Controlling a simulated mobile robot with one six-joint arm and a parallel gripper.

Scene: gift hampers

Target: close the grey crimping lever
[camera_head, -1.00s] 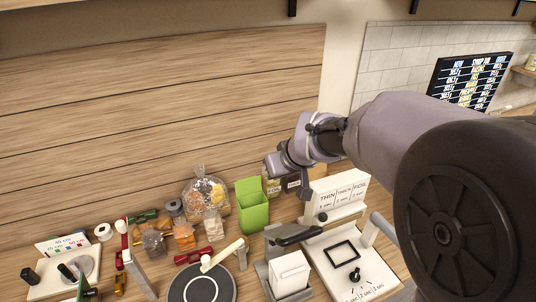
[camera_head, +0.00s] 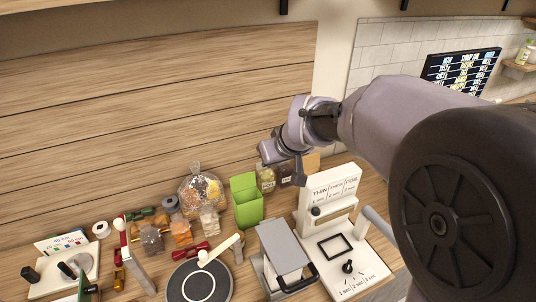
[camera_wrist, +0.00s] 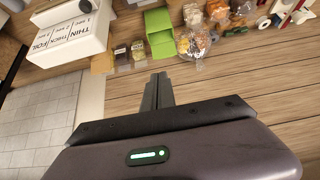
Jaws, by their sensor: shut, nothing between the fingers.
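The grey crimping lever (camera_head: 283,247) is a flat grey plate with a black handle (camera_head: 299,281) at its front edge. It belongs to the small press (camera_head: 262,273) at the front middle of the table. The plate lies down over the press, with the handle low at the front. Whether it is fully seated is hard to tell. My gripper (camera_head: 300,181) is behind the press, above the back of the table, apart from the lever. In the wrist view its fingers (camera_wrist: 160,78) are together and empty. The lever is not in the wrist view.
A white sealing machine (camera_head: 330,195) stands right of the press. A green box (camera_head: 246,201) and filled bags (camera_head: 202,188) stand behind and to the left. A round dark turntable (camera_head: 198,284) is left of the press. The wooden wall is close behind.

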